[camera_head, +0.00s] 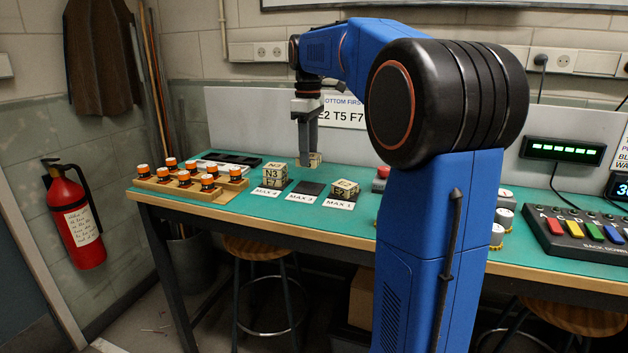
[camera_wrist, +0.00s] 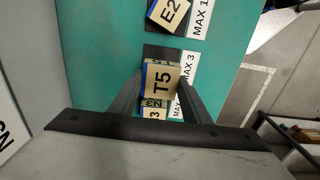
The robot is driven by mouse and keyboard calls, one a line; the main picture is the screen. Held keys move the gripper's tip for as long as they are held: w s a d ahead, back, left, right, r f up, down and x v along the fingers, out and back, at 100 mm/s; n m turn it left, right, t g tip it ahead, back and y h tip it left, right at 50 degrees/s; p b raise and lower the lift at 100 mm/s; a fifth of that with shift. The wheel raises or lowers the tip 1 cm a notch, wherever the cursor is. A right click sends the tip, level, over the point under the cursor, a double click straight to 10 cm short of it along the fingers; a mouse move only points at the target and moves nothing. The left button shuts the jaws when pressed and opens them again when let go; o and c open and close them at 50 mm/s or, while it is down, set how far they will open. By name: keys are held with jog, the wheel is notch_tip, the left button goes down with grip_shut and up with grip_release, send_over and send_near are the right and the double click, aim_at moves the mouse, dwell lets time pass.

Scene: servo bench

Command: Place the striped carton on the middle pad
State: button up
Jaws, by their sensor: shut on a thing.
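No striped carton can be made out; the blocks are tan cubes with printed labels. My gripper (camera_head: 309,152) is shut on the T5 block (camera_head: 316,160), held above the bench. In the wrist view the T5 block (camera_wrist: 160,82) sits between my fingers, label visible, partly over the dark middle pad (camera_wrist: 160,52) marked MAX 3. In the head view this middle pad (camera_head: 309,188) looks bare. An N3 block (camera_head: 274,169) is stacked on another block (camera_head: 274,182) on the left pad, marked MAX 4. An E2 block (camera_head: 345,187) is on the right pad, marked MAX 1.
A wooden rack (camera_head: 190,186) with several orange-capped jars stands at the bench's left. A red button (camera_head: 383,172) and a box with coloured keys (camera_head: 580,233) are to the right. A sign (camera_head: 342,111) behind reads "bottom first", E2 T5 F7, partly covered by my arm.

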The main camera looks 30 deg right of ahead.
jog(key=shift+f, duration=3.45)
jog(key=shift+f, duration=0.1)
jog(key=o, duration=1.1)
jog(key=shift+c, duration=0.2)
notch_tip(320, 180, up, 12)
jog(key=shift+r, duration=0.15)
jog(key=shift+s, duration=0.1)
